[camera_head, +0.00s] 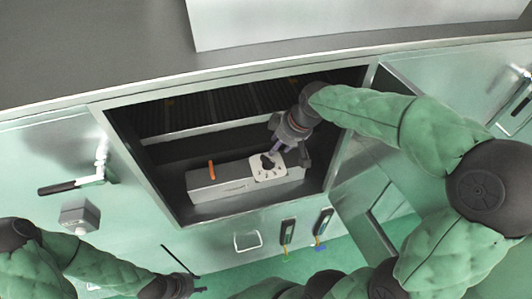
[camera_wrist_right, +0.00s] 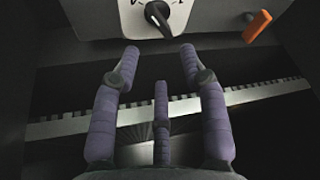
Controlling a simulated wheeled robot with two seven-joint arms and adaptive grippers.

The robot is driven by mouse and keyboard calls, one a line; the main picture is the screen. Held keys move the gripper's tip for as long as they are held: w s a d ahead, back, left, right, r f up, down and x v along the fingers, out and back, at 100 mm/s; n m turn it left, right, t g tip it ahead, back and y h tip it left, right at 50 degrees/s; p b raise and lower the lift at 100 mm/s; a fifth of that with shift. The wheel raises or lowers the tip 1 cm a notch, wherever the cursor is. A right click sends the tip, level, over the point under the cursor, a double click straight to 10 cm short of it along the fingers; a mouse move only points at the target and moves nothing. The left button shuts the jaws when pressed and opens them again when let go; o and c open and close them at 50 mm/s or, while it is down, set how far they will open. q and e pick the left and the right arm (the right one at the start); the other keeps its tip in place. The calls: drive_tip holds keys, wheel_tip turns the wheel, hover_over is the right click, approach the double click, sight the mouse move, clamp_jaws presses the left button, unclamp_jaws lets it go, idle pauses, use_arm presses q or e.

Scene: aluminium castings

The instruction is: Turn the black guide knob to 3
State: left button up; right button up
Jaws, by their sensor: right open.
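The black guide knob (camera_head: 268,162) sits on a white dial plate (camera_head: 262,175) on top of a grey box (camera_head: 222,183) inside an open cabinet. In the right wrist view the knob (camera_wrist_right: 158,14) is at the top, with its pointer slanting down to the right. My right gripper (camera_head: 278,148) reaches into the cabinet beside the knob, and its purple fingers (camera_wrist_right: 160,52) are spread apart, empty, just short of the knob. The dial's numbers are too small to read surely. My left gripper (camera_head: 199,290) is low at the left, away from the cabinet; its fingers are small and unclear.
An orange handle (camera_head: 211,170) stands on the grey box left of the dial. The cabinet's metal frame (camera_head: 130,150) surrounds the opening. A black-handled lever (camera_head: 58,188) is on the wall at left. Two tools (camera_head: 287,232) hang below the opening at right.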

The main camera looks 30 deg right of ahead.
sight(268, 162)
drive_tip(key=b+x, duration=0.2)
drive_tip(key=x, duration=0.7)
drive_tip(key=shift+f, duration=0.3)
clamp_jaws()
